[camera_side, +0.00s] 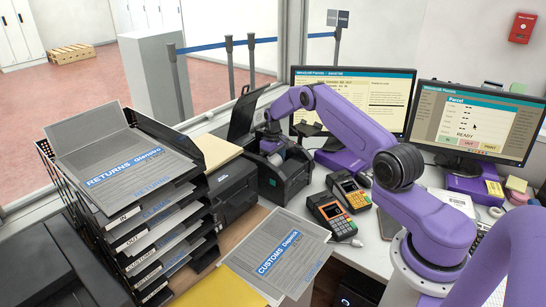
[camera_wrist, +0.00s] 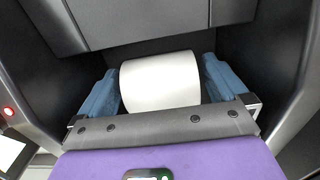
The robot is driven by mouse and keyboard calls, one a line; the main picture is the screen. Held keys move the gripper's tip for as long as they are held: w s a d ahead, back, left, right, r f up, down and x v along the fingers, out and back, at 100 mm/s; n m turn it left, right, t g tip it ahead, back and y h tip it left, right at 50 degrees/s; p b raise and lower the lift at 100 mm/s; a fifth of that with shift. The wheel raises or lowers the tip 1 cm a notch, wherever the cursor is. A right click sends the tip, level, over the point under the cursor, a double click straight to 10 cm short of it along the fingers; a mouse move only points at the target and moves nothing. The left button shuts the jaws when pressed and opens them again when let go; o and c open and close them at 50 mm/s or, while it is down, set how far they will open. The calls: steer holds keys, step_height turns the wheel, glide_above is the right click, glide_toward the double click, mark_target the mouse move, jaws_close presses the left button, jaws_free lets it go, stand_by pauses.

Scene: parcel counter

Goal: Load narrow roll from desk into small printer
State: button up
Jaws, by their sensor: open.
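A white paper roll (camera_wrist: 160,80) lies between the two blue fingers of my gripper (camera_wrist: 161,88) in the wrist view. Dark walls of the small printer surround the roll. The fingers stand at either end of the roll and are open; whether they touch it is hard to tell. In the side view the small black printer (camera_side: 292,178) stands on the desk with its lid (camera_side: 243,113) raised. My gripper (camera_side: 270,150) reaches down into its opening from above. The roll is hidden there by the gripper and the printer body.
A larger dark printer (camera_side: 232,192) stands left of the small one. Two card terminals (camera_side: 328,215) sit in front right. Two monitors (camera_side: 370,98) stand behind my arm. A paper tray rack (camera_side: 130,215) fills the left, and a customs folder (camera_side: 280,255) lies in front.

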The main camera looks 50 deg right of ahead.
mark_target(271, 159)
step_height(271, 159, up, 17)
steer(key=shift+r, duration=0.2)
stand_by(0.3)
stand_by(0.4)
steer(key=s+a+r+n, duration=0.1)
steer(key=a+r, duration=0.2)
steer(key=a, duration=0.5)
steer(key=s+a+r+n, duration=0.1)
steer(key=a+r+n, duration=0.1)
steer(key=a, duration=0.5)
steer(key=s+a+r+n, duration=0.3)
steer(key=s+a+r, duration=0.1)
steer(key=s+a, duration=0.85)
steer(key=s+a+n, duration=0.2)
steer(key=s+a, duration=0.1)
steer(key=s, duration=0.4)
steer(key=s+a+n, duration=0.1)
steer(key=s+a, duration=0.3)
steer(key=s, duration=0.4)
steer(key=s+d+f+n, duration=0.1)
steer(key=s+d+n, duration=0.2)
steer(key=s, duration=1.1)
steer(key=shift+d+f+n, duration=0.2)
steer(key=shift+d+n, duration=0.1)
steer(key=shift+d, duration=0.3)
